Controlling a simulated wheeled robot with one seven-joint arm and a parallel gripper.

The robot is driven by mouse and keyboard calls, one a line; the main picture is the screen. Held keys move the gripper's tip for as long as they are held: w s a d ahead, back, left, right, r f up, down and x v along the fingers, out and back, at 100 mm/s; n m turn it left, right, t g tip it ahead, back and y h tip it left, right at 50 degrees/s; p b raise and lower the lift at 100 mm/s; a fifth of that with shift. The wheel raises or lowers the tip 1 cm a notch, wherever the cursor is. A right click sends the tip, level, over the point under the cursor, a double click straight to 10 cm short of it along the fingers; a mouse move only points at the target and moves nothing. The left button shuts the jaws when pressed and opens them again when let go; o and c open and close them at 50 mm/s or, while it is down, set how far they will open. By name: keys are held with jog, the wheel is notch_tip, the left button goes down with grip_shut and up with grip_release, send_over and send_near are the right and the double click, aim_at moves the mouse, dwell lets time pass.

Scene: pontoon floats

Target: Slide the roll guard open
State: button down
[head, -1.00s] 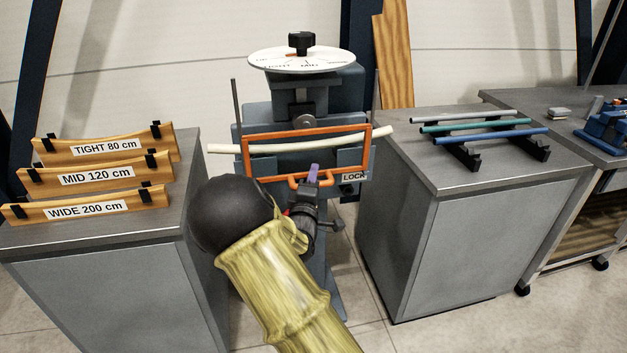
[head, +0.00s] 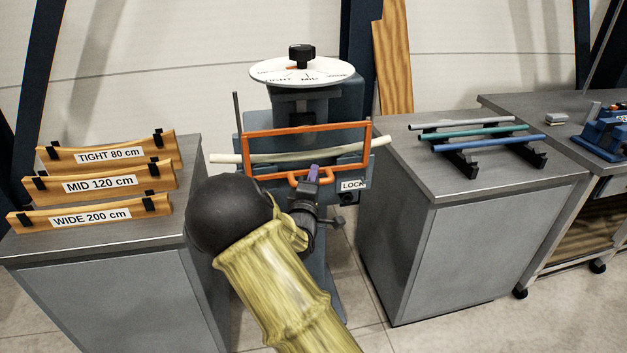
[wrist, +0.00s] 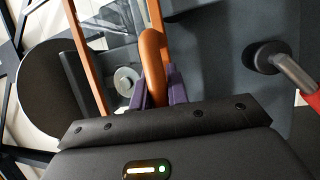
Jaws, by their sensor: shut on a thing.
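The roll guard is an orange rectangular frame (head: 308,128) with clear panes, on the front of the grey-blue bending machine (head: 345,98) in the head view. A handle loop juts from its lower bar. My gripper (head: 313,173) is shut on this handle, with purple finger pads on either side of it. In the wrist view the orange handle (wrist: 153,62) runs down between the pads of my gripper (wrist: 164,90). A pale tube (head: 230,159) crosses the machine at the frame's lower part. My wrist hides part of the machine's lower front.
A LOCK label (head: 353,185) sits on the machine right of the handle. A dial (head: 265,73) with a black knob is on top. A cabinet with labelled wooden templates (head: 110,155) stands left; a cabinet with coloured tubes (head: 490,143) stands right.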

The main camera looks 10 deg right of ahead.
aim_at(316, 147)
notch_tip(316, 147, up, 7)
jog(key=p, duration=0.4)
jog(key=shift+f, duration=0.2)
jog(key=c, duration=1.4)
grip_release()
jog(key=shift+f, duration=0.1)
jog(key=shift+o, duration=0.2)
jog(key=shift+s, duration=0.1)
jog(key=b+v, duration=0.1)
jog(key=v, duration=1.6)
jog(key=shift+f+b, duration=0.15)
jog(key=shift+b, duration=0.15)
jog(key=shift+s, duration=0.1)
